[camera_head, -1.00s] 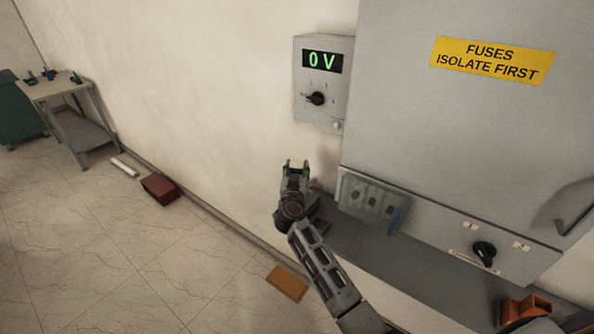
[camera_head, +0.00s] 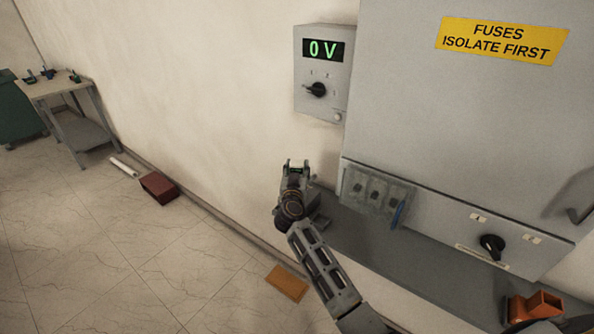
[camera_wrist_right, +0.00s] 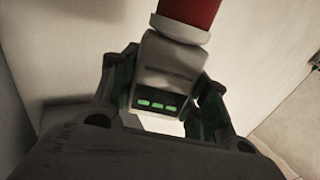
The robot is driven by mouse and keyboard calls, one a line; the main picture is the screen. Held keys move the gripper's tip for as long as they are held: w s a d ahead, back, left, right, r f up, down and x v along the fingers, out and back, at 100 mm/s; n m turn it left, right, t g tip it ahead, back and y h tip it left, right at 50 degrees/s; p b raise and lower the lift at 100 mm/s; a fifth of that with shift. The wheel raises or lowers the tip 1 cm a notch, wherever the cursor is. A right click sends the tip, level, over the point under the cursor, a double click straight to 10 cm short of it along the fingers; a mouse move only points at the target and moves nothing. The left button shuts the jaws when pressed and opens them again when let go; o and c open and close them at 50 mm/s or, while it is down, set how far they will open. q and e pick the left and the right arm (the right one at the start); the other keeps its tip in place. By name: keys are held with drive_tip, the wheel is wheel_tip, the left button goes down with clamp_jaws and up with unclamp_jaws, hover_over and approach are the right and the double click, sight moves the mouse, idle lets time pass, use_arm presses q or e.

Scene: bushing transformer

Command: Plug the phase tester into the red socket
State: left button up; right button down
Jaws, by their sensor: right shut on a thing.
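My right gripper (camera_head: 295,166) is raised in front of the wall, left of the grey cabinet. In the right wrist view, its green-padded fingers (camera_wrist_right: 160,95) are shut on the phase tester (camera_wrist_right: 160,75), a grey block with several lit green bars. A red cylinder (camera_wrist_right: 188,12) with a pale collar sits in line beyond the block and runs out of the picture; it looks like part of the tester. In the head view the tester is mostly hidden between the fingers. I cannot make out a red socket for certain. My left gripper is not in view.
A wall meter (camera_head: 323,72) reads 0 V. The cabinet (camera_head: 440,110) has a yellow fuse sign (camera_head: 502,41) and a black knob (camera_head: 493,247). A grey ledge (camera_head: 400,255) runs below it. An orange part (camera_head: 535,305) is lower right. A dark red box (camera_head: 158,186) lies on the floor.

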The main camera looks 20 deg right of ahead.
drive_tip(key=shift+f, duration=1.5)
drive_tip(key=shift+f, duration=0.15)
drive_tip(key=c, duration=0.7)
unclamp_jaws()
drive_tip(key=shift+s, duration=0.1)
drive_tip(key=shift+v, duration=5.95)
